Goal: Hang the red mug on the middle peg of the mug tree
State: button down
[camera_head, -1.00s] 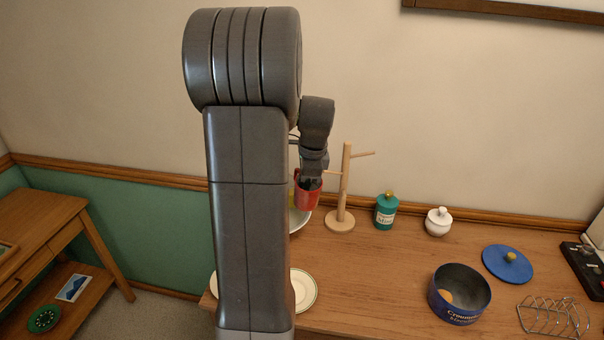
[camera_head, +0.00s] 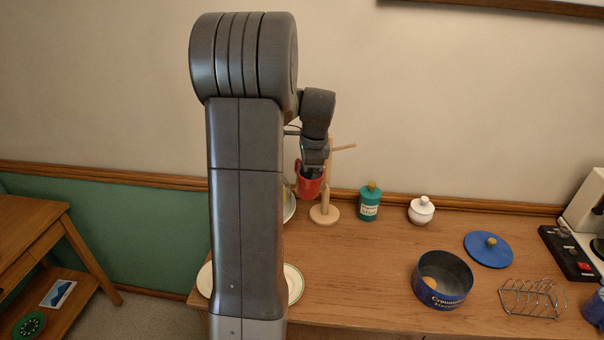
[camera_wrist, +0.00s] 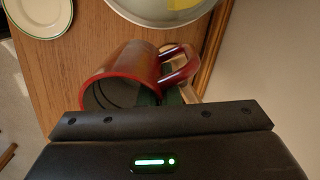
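The red mug (camera_head: 309,188) is off the table, held by my gripper (camera_head: 313,170), and overlaps the left side of the mug tree in the head view. The wooden mug tree (camera_head: 326,203) stands upright on its round base, with one upper peg (camera_head: 344,147) showing to the right. Its middle peg is hidden behind the mug and my gripper. In the wrist view the mug (camera_wrist: 122,72) lies on its side in the picture, mouth toward lower left, its handle (camera_wrist: 181,66) to the right. Pale wood shows beside the handle. I cannot tell whether the handle touches a peg.
A plate (camera_head: 293,284) and a bowl (camera_wrist: 165,10) are near the left end.

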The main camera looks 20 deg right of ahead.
jog(key=d, duration=0.2)
jog(key=d+f, duration=0.1)
jog(key=shift+w+d, duration=0.2)
jog(key=shift+w, duration=0.05)
dwell(0.6)
jog(key=shift+f, duration=0.1)
dwell(0.4)
jog(key=c, duration=1.7)
grip_release()
jog(key=shift+o, duration=0.7)
jog(key=r, duration=0.3)
jog(key=r+b, duration=0.1)
jog(key=r, duration=0.1)
jog(key=shift+d+r, duration=0.1)
jog(key=shift+d, duration=0.2)
notch_tip(320, 180, up, 9)
jog(key=s+b, duration=0.1)
jog(key=s, duration=0.1)
jog(key=shift+s+a, duration=0.3)
jog(key=shift+s, duration=0.05)
